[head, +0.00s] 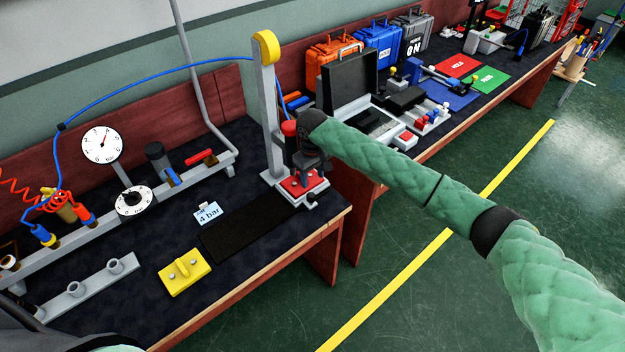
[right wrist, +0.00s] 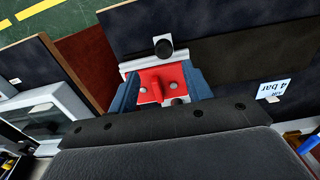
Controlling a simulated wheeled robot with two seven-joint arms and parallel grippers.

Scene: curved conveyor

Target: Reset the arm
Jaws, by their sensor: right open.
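My right arm (head: 400,175) is wrapped in green padding and reaches from the right edge across to the bench in the head view. My right gripper (head: 303,172) is at the small press station, over a red plate with a raised part (right wrist: 151,86). In the right wrist view, the two blue-grey fingers of the right gripper (right wrist: 160,90) stand apart, one on each side of the red plate. They do not visibly squeeze it. The gripper hides part of the plate in the head view. My left gripper is not in view.
A grey post with a yellow top (head: 265,48) rises close beside the gripper. A black mat (head: 250,225), a 4 bar card (head: 207,213), a yellow block (head: 184,272) and a gauge (head: 102,144) are to the left. An open case (head: 348,82) is behind. The floor is clear.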

